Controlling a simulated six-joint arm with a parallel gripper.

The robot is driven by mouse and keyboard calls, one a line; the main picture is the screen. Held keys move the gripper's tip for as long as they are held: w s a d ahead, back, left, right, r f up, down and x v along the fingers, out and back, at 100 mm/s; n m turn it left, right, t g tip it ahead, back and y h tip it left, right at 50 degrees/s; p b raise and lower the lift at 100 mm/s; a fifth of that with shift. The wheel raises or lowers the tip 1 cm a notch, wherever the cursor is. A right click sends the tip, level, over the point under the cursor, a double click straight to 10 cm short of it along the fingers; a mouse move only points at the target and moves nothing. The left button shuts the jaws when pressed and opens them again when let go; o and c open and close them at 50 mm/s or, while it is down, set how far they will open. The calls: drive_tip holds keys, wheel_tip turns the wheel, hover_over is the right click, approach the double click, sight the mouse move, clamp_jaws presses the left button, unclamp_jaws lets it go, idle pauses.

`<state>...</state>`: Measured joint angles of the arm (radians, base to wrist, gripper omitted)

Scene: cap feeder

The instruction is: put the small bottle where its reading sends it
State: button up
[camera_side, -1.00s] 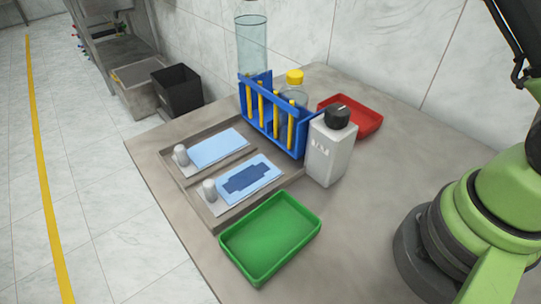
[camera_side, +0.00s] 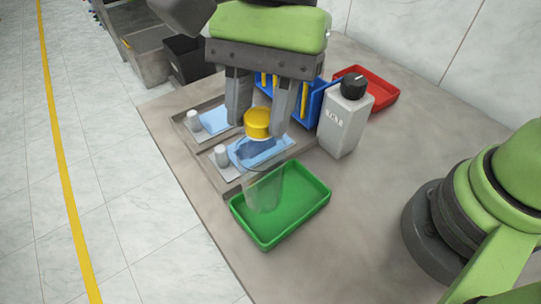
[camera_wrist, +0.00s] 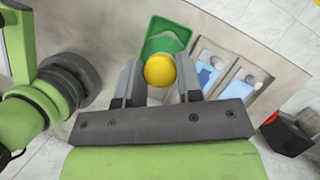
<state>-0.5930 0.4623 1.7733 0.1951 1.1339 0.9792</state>
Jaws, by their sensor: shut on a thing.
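The small bottle is clear, with a round yellow cap (camera_side: 257,122); its see-through body (camera_side: 264,188) hangs upright below. My gripper (camera_side: 259,118) is shut on it near the cap, with one finger on each side. In the side view the body overlaps the left part of the green tray (camera_side: 322,204); I cannot tell its exact height. In the wrist view the cap (camera_wrist: 159,70) sits between the fingers (camera_wrist: 160,84), and the green tray (camera_wrist: 184,28) shows behind it. The red tray (camera_side: 385,92) is at the back right. Both trays look empty.
A white box (camera_side: 341,128) with a black knob stands right of the blue rack (camera_side: 318,98) with yellow posts; its lettering is too small to read. A grey fixture (camera_side: 228,186) with blue pads lies left. A black bin (camera_side: 187,60) stands beyond the table.

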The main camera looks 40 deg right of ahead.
sight(262, 152)
wheel_tip(262, 152, down, 7)
drive_tip(key=shift+r, duration=0.2)
drive_tip(key=shift+f, duration=0.1)
drive_tip(key=o, duration=0.9)
drive_tip(key=shift+v, duration=6.25)
